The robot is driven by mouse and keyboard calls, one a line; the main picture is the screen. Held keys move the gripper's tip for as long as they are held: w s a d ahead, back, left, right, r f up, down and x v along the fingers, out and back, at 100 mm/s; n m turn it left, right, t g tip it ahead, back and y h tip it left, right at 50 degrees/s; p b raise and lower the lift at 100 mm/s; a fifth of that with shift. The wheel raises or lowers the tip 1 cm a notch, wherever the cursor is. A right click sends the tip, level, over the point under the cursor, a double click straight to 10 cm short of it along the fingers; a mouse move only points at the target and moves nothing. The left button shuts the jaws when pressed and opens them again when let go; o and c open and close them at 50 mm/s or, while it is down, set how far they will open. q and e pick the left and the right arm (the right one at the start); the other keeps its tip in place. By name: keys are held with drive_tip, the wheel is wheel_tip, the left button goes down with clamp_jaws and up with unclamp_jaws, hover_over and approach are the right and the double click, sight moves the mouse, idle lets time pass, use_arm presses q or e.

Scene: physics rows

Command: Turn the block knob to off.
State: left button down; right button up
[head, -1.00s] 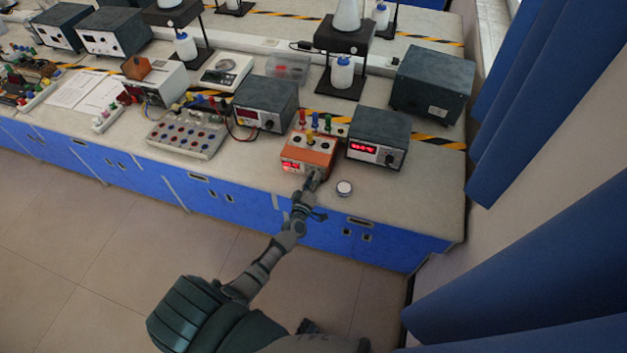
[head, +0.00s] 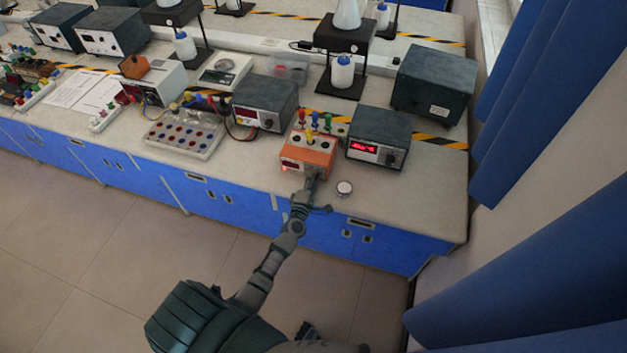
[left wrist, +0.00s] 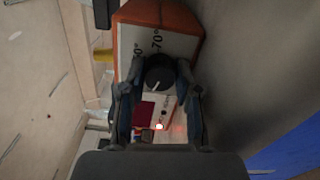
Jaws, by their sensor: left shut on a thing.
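The orange block (head: 305,155) stands near the front edge of the bench. It has a dark display window (left wrist: 144,113) and a small glowing red lamp (left wrist: 159,126) on its pale front. Its black round knob (left wrist: 159,74) has a white pointer line and sits beside printed scale marks, including "70". My left gripper (head: 312,178) reaches the right part of the block's front. In the left wrist view its two fingers (left wrist: 159,82) are shut on the knob, one on each side.
A dark box with a red display (head: 378,138) stands right of the block. A round white-topped piece (head: 344,188) lies close right of my gripper. Another metered box (head: 265,104) stands behind left. Colored plugs (head: 315,123) stand upright on and behind the block.

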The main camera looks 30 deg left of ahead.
use_arm(q)
drive_tip(key=shift+s+f+n, duration=0.1)
drive_tip(key=shift+f+n, duration=0.2)
drive_tip(key=shift+n, duration=0.1)
drive_tip(key=c, duration=0.8)
unclamp_jaws()
drive_tip(key=shift+s, duration=0.1)
